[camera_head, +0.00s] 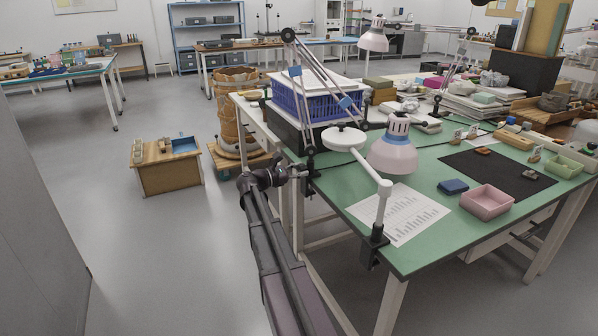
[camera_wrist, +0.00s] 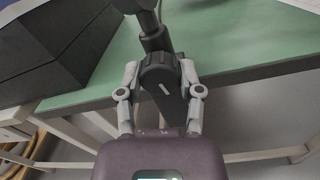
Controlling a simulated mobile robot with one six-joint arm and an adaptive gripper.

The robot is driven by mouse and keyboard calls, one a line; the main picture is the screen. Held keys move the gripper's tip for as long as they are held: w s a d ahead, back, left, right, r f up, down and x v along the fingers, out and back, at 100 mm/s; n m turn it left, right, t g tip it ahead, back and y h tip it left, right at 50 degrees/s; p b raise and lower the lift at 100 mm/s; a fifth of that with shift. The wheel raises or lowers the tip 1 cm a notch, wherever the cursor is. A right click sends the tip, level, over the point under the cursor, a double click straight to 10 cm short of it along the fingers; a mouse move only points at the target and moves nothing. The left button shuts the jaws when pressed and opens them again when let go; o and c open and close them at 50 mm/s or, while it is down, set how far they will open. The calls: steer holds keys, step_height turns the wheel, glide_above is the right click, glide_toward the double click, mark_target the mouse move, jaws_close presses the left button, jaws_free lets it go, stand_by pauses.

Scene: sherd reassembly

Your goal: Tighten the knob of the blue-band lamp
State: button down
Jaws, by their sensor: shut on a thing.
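The blue-band lamp (camera_head: 295,72) stands at the left edge of the green table, with blue bands on its jointed arm. Its pinkish shade (camera_head: 393,152) hangs over the tabletop. Its dark clamp (camera_head: 310,168) grips the table edge. In the wrist view, the dark round knob (camera_wrist: 162,84) of the clamp carries a short, tilted white line. My gripper (camera_wrist: 160,82) is shut on the knob, one grey finger on each side. In the head view, my gripper (camera_head: 297,173) reaches the clamp from the left; the knob is too small to make out there.
A white magnifier lamp (camera_head: 343,138) is clamped at the front corner, close right of my arm. A blue crate (camera_head: 315,100) sits on a black box behind the clamp. A printed sheet (camera_head: 400,214) and pink tray (camera_head: 487,200) lie on the table.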

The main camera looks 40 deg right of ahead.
steer(key=shift+w+d+m, duration=0.1)
steer(key=shift+w+m, duration=0.1)
steer(key=shift+m, duration=0.3)
steer(key=shift+c, duration=1.3)
jaws_free()
steer(key=shift+s, duration=0.1)
steer(key=shift+a, duration=0.2)
steer(key=v, duration=0.7)
steer(key=shift+a, duration=0.1)
